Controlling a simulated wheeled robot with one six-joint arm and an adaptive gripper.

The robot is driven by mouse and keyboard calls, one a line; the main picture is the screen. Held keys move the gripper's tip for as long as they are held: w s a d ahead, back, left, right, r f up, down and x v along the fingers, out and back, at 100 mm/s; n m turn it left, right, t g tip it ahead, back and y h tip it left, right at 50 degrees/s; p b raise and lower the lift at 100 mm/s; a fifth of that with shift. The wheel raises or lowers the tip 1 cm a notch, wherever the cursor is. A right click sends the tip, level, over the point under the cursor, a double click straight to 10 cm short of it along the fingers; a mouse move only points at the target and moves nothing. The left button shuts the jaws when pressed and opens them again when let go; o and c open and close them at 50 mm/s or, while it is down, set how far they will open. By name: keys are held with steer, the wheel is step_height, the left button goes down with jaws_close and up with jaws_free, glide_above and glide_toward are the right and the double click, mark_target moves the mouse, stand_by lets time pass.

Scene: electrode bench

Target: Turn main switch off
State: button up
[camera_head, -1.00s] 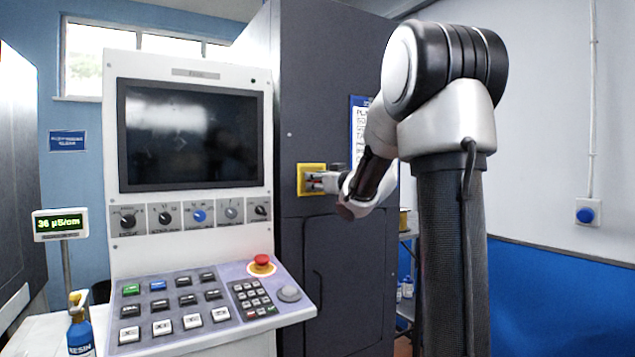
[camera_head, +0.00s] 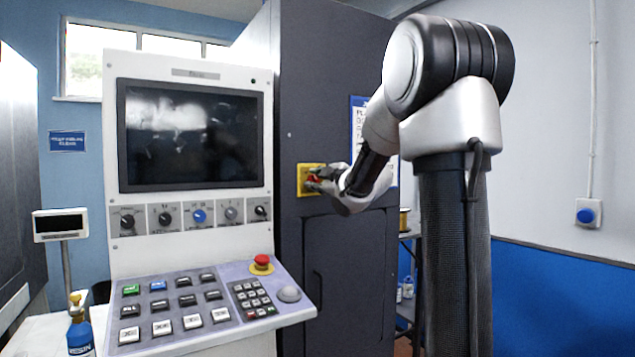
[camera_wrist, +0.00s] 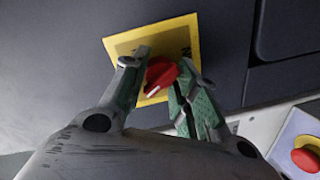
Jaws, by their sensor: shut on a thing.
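The main switch is a red rotary knob (camera_wrist: 160,76) on a yellow plate (camera_wrist: 122,46), fixed to a dark grey cabinet. In the head view the yellow plate (camera_head: 302,187) shows right of the console, with the knob largely covered by the fingers. My gripper (camera_head: 317,181) reaches it from the right. In the wrist view my gripper (camera_wrist: 164,70) has one finger on each side of the knob and is shut on it. The knob's white mark points to the lower left in that view. The lettering on the plate is mostly hidden or unreadable.
A console with a dark screen (camera_head: 190,135) stands left of the cabinet (camera_head: 340,265). Its panel carries keys and a red emergency button (camera_head: 262,262). A small meter (camera_head: 61,224) at the left has a blank display. A blue bottle (camera_head: 80,332) stands at the lower left.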

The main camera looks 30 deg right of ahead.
steer(key=shift+n, duration=1.7)
steer(key=shift+r, duration=0.1)
steer(key=o, duration=1)
steer(key=s, duration=1.2)
steer(key=shift+d+r, duration=0.15)
steer(key=shift+r, duration=0.15)
